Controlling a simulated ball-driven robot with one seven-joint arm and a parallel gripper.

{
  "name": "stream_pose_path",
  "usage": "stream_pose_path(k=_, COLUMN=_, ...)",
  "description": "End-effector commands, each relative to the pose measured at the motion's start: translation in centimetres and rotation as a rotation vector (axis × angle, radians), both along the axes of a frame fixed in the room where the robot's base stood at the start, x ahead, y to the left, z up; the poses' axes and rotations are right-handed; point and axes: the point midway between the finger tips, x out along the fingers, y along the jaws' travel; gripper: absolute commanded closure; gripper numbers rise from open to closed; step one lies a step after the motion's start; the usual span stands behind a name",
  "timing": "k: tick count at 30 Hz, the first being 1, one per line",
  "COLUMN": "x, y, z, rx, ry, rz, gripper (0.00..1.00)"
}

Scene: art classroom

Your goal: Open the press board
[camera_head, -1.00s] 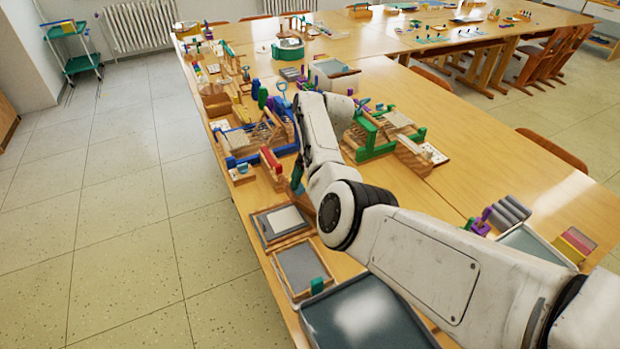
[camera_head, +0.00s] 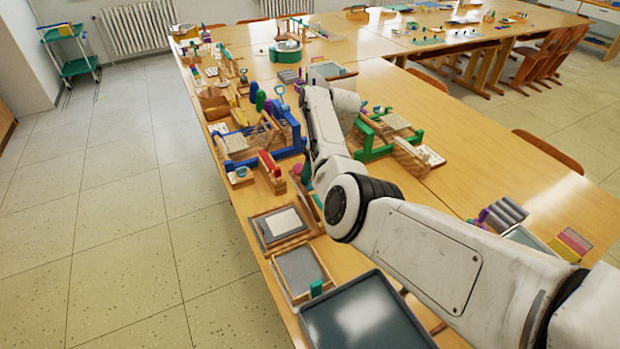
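Two shallow wooden frames with grey panels lie flat near the left edge of the long table. The farther framed board (camera_head: 268,231) has a white sheet on its grey panel. The nearer framed board (camera_head: 298,268) is bare grey, with a small green block (camera_head: 316,288) at its right corner. I cannot tell for sure which is the press board, or whether they belong together. My white arm reaches over the table just right of both boards. My gripper is hidden behind the arm, so its fingers do not show.
A dark grey tray (camera_head: 402,326) lies close in front. Beyond the boards stand a red-topped wooden block (camera_head: 271,168), a blue-framed loom (camera_head: 238,159) and a green-framed one (camera_head: 378,152). Grey rolls (camera_head: 507,211) lie at right. Floor left of the table is clear.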

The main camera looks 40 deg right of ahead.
Motion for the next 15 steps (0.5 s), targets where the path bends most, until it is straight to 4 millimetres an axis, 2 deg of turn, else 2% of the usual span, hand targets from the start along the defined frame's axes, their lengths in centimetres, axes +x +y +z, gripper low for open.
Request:
stream_pose_path(k=1, x=-0.4, y=-0.3, z=-0.5, rx=-0.001, ry=0.008, rz=-0.003, gripper=0.57)
stream_pose_path(k=15, x=-0.9, y=-2.5, z=1.6, rx=0.002, ry=0.005, rz=0.001, gripper=0.57)
